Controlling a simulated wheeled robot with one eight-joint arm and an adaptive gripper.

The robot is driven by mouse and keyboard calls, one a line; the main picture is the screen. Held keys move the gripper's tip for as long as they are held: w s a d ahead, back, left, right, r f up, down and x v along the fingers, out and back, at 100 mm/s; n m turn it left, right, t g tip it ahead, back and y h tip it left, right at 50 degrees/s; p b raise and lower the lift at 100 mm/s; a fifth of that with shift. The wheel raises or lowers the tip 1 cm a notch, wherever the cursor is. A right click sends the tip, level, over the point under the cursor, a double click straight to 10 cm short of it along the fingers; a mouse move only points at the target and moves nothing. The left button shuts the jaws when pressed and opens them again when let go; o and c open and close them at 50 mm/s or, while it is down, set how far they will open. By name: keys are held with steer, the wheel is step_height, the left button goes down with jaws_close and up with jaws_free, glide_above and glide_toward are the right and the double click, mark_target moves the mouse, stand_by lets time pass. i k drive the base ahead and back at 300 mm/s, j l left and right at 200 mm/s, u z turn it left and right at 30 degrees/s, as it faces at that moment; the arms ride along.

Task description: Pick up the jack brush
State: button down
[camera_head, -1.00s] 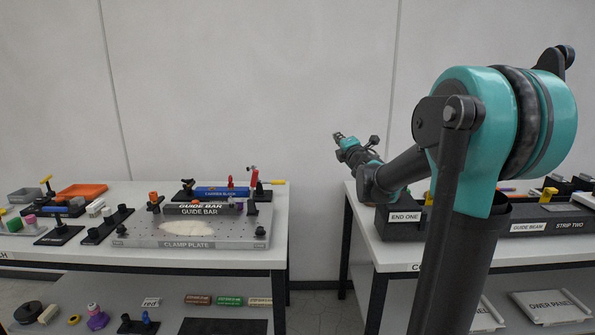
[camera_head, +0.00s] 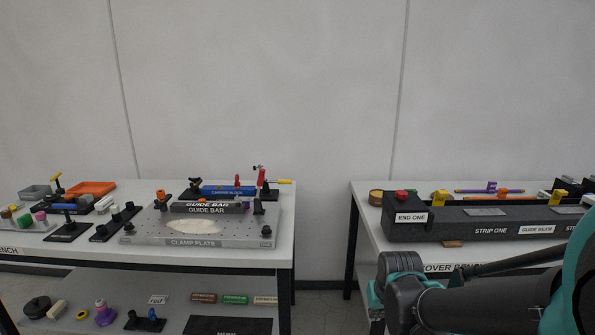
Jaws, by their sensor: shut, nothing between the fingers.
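I cannot pick out the jack brush for certain; the small tools on the benches are too small to name. My arm comes in from the lower right, bent low in front of the right bench (camera_head: 362,215). My gripper is not visible. The left bench (camera_head: 285,215) carries a grey clamp plate (camera_head: 140,240) with guide bars (camera_head: 208,210), a blue carrier block (camera_head: 222,191) and a red upright clamp (camera_head: 261,178) with a yellow handle beside it.
The right bench holds the dark strip one beam (camera_head: 455,232), yellow clamps (camera_head: 440,198) and a purple tool (camera_head: 490,188). An orange tray (camera_head: 92,188) stands on the left bench. The shelf below holds a purple bottle (camera_head: 104,314) and labelled bars (camera_head: 235,300). A gap separates the benches.

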mark_target(102, 206)
steer(key=u, duration=1.55)
